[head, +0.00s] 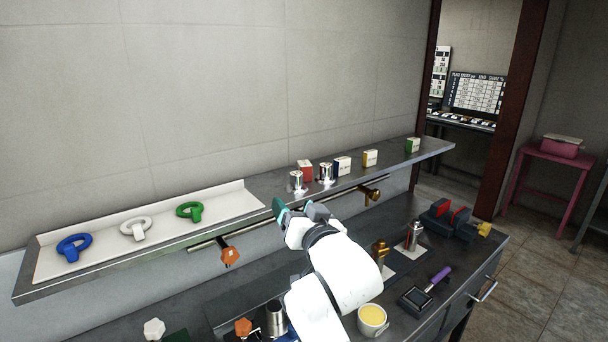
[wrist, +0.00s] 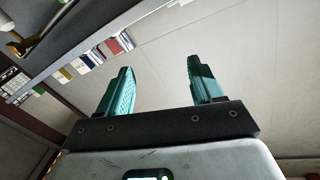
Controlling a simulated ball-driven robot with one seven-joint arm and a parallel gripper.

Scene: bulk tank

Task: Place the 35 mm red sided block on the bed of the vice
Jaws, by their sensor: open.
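The red sided block (head: 305,168), white with red, stands on the wall shelf, partly behind a silver cylinder (head: 296,182). A small red block face (wrist: 126,40) also shows in the wrist view at upper left, apart from my fingers. The vice (head: 440,220), dark with red jaw faces and a yellow end, stands at the right end of the workbench; its bed is hard to make out. My gripper (head: 292,206) is at the shelf's front edge, left of the red sided block. In the wrist view its teal fingers (wrist: 160,68) are apart with nothing between them.
A second silver cylinder (head: 326,174) and blue (head: 342,165), yellow (head: 370,158) and green (head: 412,146) sided blocks stand along the shelf. A rail (head: 300,217) runs below its front.

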